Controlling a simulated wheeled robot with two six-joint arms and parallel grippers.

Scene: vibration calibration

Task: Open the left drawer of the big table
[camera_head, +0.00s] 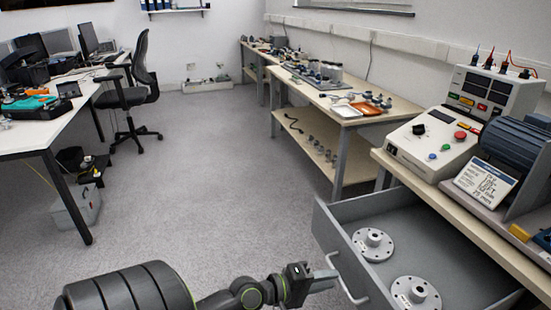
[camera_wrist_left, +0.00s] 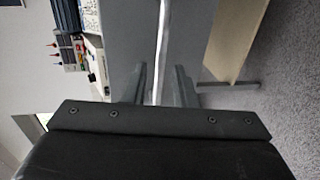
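The grey left drawer (camera_head: 333,232) of the big table (camera_head: 460,205) is pulled out, and its inside shows in the head view. Its pale bar handle (camera_head: 346,280) is on the drawer front. My left gripper (camera_head: 326,279) is at this handle. In the left wrist view the bar (camera_wrist_left: 161,50) runs between the two fingers (camera_wrist_left: 161,85), with a visible gap on each side, so the gripper looks open around it. My right gripper is in neither view.
Two metal flanged discs (camera_head: 373,244) lie in the drawer. A control box (camera_head: 437,142) and a blue motor-like machine (camera_head: 515,150) stand on the table. A shelved bench (camera_head: 345,118) is behind.

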